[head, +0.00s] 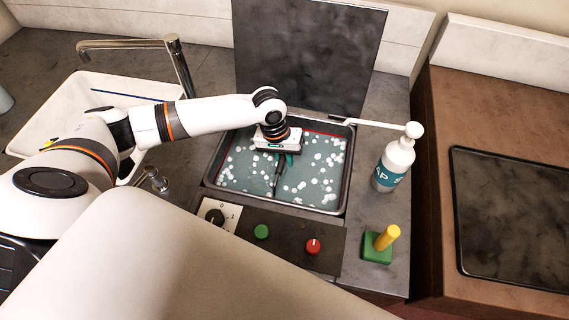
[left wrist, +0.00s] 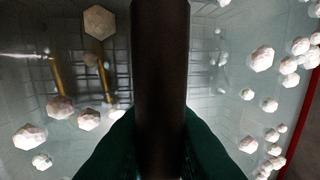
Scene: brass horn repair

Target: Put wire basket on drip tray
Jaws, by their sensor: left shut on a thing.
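The wire basket (left wrist: 85,60) shows in the left wrist view as a thin grid under cloudy liquid, with brass-coloured rods in it. Its dark upright handle (left wrist: 160,80) stands between my green fingertips, and it also shows in the head view (head: 277,178). My left gripper (head: 281,160) is shut on the handle, low over the foamy tank (head: 346,185). Most of the basket is hidden by liquid and foam in the head view. A dark, rimmed flat tray (head: 515,220), which looks like the drip tray, lies empty on the brown counter at right. My right gripper is out of view.
A dark lid (head: 308,55) stands upright behind the tank. A soap bottle (head: 394,165) with a long spout stands at the tank's right. A green block with a yellow peg (head: 386,238) and a knob panel (head: 285,240) are in front. A sink with tap is left.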

